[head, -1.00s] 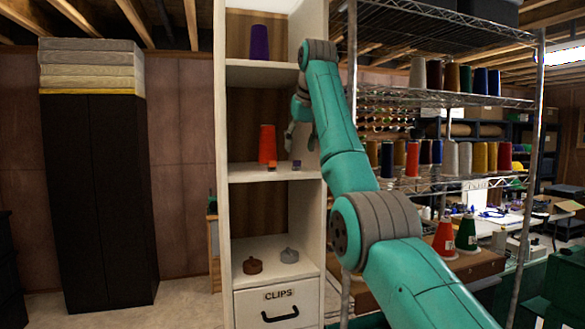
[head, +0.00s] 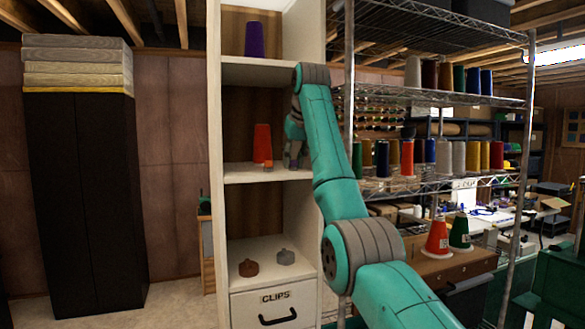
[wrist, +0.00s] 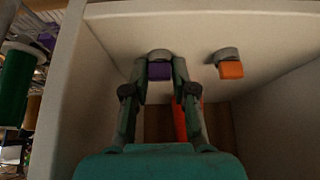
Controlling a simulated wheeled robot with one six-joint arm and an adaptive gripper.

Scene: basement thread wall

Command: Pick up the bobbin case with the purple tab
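The bobbin case with the purple tab (wrist: 159,70) shows in the wrist view, a grey round body with a purple block on it. It sits on the middle shelf (head: 240,175) of the white cabinet. My gripper (wrist: 159,75) is open, with one finger on each side of the purple tab; I cannot tell whether they touch it. In the head view my gripper (head: 294,158) is at that shelf's right side and hides this case. A similar bobbin case with an orange tab (wrist: 230,68) sits beside it, also in the head view (head: 268,164).
The cabinet's right side wall (head: 308,215) is close to my arm. A purple spool (head: 254,39) is on the shelf above. Brown (head: 249,268) and grey (head: 286,257) items sit below. A wire rack stands right.

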